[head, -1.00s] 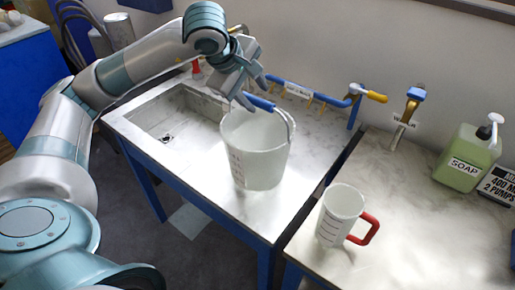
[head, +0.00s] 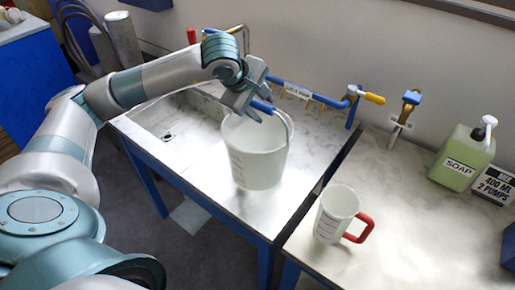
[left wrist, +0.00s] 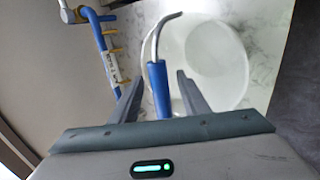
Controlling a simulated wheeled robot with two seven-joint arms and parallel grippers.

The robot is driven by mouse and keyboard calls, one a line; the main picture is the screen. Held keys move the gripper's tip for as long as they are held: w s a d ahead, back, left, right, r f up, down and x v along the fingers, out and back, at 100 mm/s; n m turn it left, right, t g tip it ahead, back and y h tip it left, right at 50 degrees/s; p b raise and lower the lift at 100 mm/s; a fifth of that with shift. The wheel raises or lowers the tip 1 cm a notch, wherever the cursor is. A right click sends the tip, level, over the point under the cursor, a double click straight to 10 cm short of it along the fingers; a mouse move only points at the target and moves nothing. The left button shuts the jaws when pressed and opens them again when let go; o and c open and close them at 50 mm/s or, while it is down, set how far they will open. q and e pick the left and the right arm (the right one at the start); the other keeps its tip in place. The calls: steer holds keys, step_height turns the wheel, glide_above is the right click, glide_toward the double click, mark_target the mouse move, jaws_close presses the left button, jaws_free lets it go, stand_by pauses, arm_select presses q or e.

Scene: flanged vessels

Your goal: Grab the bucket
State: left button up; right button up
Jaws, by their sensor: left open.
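A white bucket (head: 255,155) with red measuring marks stands upright on the metal sink table. Its wire handle with a blue grip (head: 263,107) is up over the rim. My left gripper (head: 252,107) is open at the blue grip, above the bucket's far rim. In the left wrist view the blue grip (left wrist: 158,90) lies between the two fingers (left wrist: 158,92), and the bucket (left wrist: 215,65) shows beyond. I cannot tell whether a finger touches the grip. My right gripper is not in view.
A white jug (head: 337,213) with a red handle stands on the right-hand table (head: 420,235). A green soap bottle (head: 463,158) and a sign (head: 495,185) stand behind it. A sink basin (head: 165,118) lies left of the bucket. A blue pipe (head: 320,98) runs along the wall.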

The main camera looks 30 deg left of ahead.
arm_select(q)
jaws_close()
steer(key=shift+r, duration=0.2)
stand_by(0.4)
steer(key=shift+r+b, duration=1.15)
steer(key=shift+r, duration=0.7)
steer(key=s+d+r+b, duration=0.4)
steer(key=d+r, duration=0.3)
steer(key=d, duration=0.3)
steer(key=shift+s, duration=0.9)
